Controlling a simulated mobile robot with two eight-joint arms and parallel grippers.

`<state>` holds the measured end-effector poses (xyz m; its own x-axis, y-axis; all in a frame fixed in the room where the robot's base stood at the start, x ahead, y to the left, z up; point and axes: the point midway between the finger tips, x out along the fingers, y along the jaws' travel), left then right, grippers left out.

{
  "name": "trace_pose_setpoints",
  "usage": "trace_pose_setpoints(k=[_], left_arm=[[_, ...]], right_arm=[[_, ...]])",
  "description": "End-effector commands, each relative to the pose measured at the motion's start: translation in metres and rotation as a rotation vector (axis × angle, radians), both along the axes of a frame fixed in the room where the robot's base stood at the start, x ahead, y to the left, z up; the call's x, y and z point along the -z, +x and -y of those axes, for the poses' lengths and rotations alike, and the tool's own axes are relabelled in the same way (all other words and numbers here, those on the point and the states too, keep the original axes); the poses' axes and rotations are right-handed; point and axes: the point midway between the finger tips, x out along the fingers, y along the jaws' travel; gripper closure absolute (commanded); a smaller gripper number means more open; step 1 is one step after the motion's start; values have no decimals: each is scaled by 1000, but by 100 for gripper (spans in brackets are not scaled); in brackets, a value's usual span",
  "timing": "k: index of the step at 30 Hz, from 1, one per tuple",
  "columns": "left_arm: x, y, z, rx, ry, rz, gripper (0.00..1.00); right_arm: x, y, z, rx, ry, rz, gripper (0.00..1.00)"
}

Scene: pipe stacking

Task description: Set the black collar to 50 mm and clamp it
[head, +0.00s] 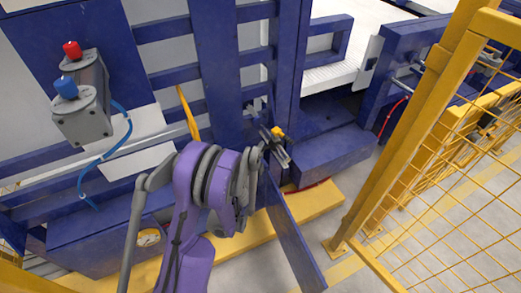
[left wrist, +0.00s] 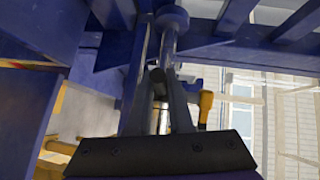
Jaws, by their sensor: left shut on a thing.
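My left gripper (head: 272,146) is at the blue frame, at the end of my purple arm in the head view. In the left wrist view its two dark fingers (left wrist: 163,100) are shut on a short dark cylinder, which looks like the black collar (left wrist: 157,76). A grey metal rod with a round disc (left wrist: 172,18) runs up beyond it. A yellow handle (left wrist: 206,103) stands just right of the fingers; a small yellow piece (head: 277,132) shows by the gripper in the head view. The arm hides much of the collar there, and no scale is readable. My right gripper is not in view.
Blue frame beams (head: 215,60) surround the gripper closely. A grey box (head: 84,105) with red and blue knobs and a blue hose is at left. A yellow mesh fence (head: 440,180) stands at right. A yellow floor beam (head: 305,208) runs below.

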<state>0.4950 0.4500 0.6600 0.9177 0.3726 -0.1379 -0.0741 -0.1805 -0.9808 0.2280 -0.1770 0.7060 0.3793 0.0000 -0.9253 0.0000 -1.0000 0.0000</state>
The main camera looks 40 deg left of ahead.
Motion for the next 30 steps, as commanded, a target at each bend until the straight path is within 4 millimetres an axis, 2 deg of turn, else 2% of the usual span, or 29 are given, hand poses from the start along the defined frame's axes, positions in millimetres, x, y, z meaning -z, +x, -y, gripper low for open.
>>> trace_pose_setpoints(k=[8, 16, 19, 29, 30], left_arm=[[0, 1, -4, -2, 1, 0, 100], [2, 18, -46, -4, 3, -1, 100], [1, 23, -55, -2, 1, -1, 100], [0, 23, -58, -1, 0, 0, 100], [0, 23, -58, -1, 0, 0, 74]], right_arm=[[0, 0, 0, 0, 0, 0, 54], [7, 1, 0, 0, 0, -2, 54], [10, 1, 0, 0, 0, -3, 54], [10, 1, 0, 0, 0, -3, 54], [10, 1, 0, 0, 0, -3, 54]])
